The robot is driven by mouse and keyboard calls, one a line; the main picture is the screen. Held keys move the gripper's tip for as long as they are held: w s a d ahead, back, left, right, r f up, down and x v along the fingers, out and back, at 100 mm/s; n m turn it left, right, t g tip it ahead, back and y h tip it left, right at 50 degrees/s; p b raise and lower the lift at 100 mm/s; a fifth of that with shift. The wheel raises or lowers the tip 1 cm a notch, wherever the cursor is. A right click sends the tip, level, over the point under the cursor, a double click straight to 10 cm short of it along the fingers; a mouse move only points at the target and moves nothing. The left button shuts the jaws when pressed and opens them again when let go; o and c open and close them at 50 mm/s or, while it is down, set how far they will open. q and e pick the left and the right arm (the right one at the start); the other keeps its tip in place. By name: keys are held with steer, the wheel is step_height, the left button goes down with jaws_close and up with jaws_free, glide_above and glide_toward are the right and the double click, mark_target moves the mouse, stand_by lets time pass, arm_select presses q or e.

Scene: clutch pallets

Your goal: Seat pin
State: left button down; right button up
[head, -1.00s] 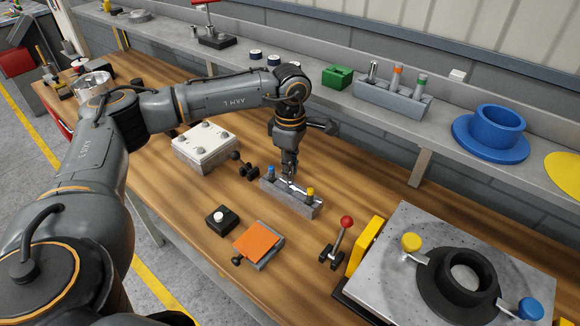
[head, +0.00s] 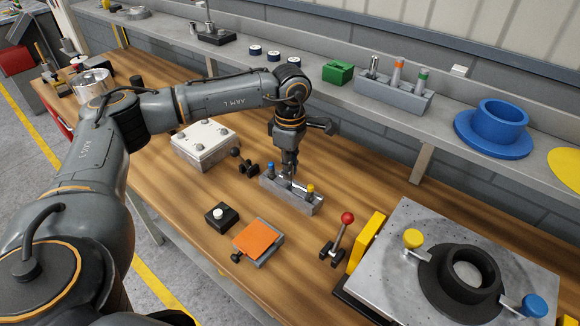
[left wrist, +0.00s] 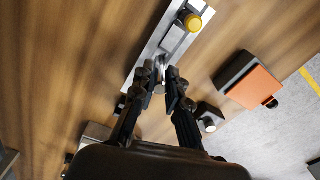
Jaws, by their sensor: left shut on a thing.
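A grey block (head: 305,206) lies on the wooden bench, with a blue-topped pin (head: 271,171) at its left end and a yellow-topped pin (head: 310,189) at its right end. My left gripper (head: 289,175) points down at the middle of the block, between these pins. It is shut on a small metal pin, mostly hidden by the fingers. In the left wrist view the fingertips (left wrist: 161,85) are over the block (left wrist: 152,48), with the yellow top (left wrist: 193,22) beyond them. I cannot tell how deep the held pin sits. My right gripper is not in view.
An orange-topped fixture (head: 257,238), a black button box (head: 221,217) and a red-knobbed lever (head: 346,219) stand nearby. A white-topped box (head: 205,143) is behind left. A metal plate (head: 400,270) carries a black ring at right. The shelf holds a pin rack (head: 393,96).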

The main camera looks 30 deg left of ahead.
mark_target(290, 184)
arm_select(q)
steer(key=shift+f+b, duration=1.2)
steer(key=shift+f, duration=0.4)
steer(key=c, duration=0.9)
jaws_free()
steer(key=shift+o, duration=0.2)
steer(key=shift+r, duration=0.1)
steer(key=shift+r+p, duration=2.15)
steer(key=shift+r, duration=1.3)
steer(key=shift+r, duration=0.1)
